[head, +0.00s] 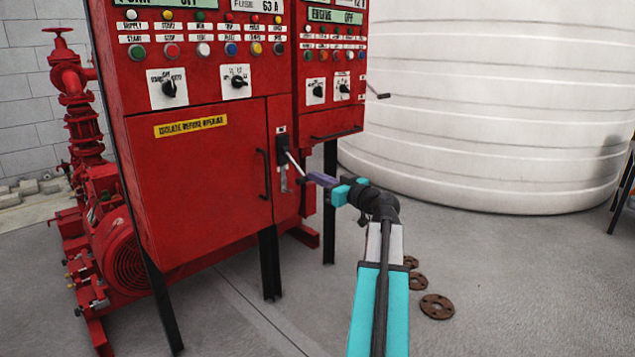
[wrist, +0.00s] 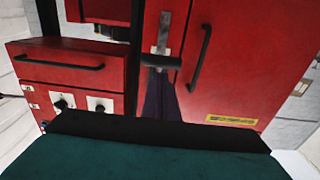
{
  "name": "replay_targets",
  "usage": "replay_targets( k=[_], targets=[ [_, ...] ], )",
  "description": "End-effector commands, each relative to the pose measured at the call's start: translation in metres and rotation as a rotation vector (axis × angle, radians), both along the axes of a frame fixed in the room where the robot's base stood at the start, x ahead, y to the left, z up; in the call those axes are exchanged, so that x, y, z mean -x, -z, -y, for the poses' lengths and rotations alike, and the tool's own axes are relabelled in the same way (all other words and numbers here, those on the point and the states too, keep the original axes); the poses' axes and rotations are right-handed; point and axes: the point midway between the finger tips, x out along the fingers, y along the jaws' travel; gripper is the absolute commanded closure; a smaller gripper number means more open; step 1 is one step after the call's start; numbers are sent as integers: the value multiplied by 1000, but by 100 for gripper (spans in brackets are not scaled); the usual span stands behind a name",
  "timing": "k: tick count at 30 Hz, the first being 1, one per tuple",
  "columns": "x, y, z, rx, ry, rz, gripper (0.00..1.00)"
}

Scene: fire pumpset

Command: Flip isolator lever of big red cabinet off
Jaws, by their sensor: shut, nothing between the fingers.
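The big red cabinet (head: 200,170) stands left of centre in the head view, and its door also shows in the wrist view (wrist: 230,75). The isolator lever (head: 294,163) is on its right front edge, with a black housing above and a grey rod slanting down and outward. In the wrist view, which looks upside down, the lever's black handle (wrist: 160,61) lies across the fingertips. My gripper (head: 311,178) is shut, with purple fingers at the lever's outer end. It shows in the wrist view (wrist: 160,78); I cannot tell whether it touches the handle.
A black door handle (head: 263,174) is just left of the lever. A smaller red cabinet (head: 329,110) adjoins on the right. A red pump (head: 118,255) stands behind at left, a white tank (head: 480,110) at right.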

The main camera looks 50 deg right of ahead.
Motion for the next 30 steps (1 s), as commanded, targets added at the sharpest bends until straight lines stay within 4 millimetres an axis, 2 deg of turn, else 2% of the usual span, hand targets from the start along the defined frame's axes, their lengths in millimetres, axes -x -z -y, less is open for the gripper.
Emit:
replay_targets(
  k=[1,3,12,30],
  targets=[
    [-2,9,0,0,0,0,100],
    [-4,14,1,0,0,0,100],
    [-11,30,2,1,0,0,100],
    [-18,38,0,1,-4,-7,100]
  ],
)
